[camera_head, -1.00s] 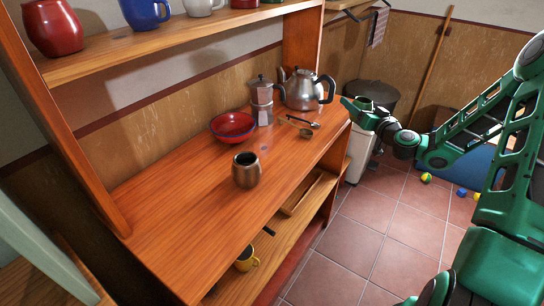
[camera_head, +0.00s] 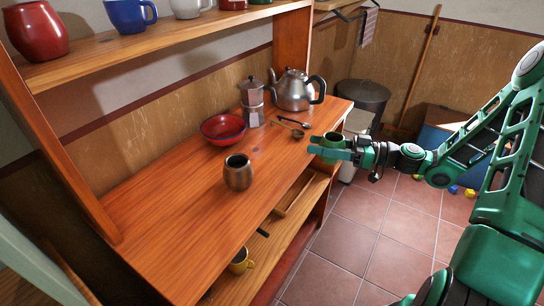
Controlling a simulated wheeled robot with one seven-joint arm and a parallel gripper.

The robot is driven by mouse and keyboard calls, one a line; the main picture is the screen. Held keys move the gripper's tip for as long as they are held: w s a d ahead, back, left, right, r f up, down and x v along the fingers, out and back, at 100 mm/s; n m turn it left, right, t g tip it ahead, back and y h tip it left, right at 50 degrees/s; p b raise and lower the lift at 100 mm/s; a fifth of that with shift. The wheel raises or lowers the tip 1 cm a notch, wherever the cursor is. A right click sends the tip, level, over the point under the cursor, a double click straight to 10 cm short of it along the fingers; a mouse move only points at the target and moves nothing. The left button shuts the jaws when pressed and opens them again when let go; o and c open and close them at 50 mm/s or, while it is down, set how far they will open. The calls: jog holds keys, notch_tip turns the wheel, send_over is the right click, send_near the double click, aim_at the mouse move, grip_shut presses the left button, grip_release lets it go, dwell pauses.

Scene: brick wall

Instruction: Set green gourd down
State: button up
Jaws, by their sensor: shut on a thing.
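The green gourd (camera_head: 332,140) is a small round cup with a dark opening on top. It is upright in my gripper (camera_head: 326,152), which is shut on it from the right. The fingers hide part of its lower side. They appear near the front right edge of the wooden counter (camera_head: 205,205). I cannot tell how high the gourd is above the counter top or whether it is over it.
A brown metal gourd (camera_head: 238,172) stands mid-counter. Behind it are a red bowl (camera_head: 222,128), a moka pot (camera_head: 252,105), a kettle (camera_head: 293,92) and spoons (camera_head: 290,122). The counter's front left part is clear. A yellow mug (camera_head: 241,262) sits on the lower shelf.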

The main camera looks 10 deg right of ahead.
jog(key=shift+n+g, duration=0.4)
jog(key=shift+g, duration=0.2)
jog(key=s+x, duration=0.1)
jog(key=x, duration=0.3)
jog(key=s+x, duration=0.1)
jog(key=x, duration=0.4)
jog(key=a+x, duration=0.1)
jog(key=x, duration=0.4)
jog(key=shift+s+a+r, duration=0.1)
jog(key=shift+s+r, duration=0.25)
jog(key=shift+x, duration=2.5)
jog(key=o, duration=1.8)
jog(key=shift+o, duration=0.2)
jog(key=v, duration=1.2)
jog(key=shift+f, duration=0.15)
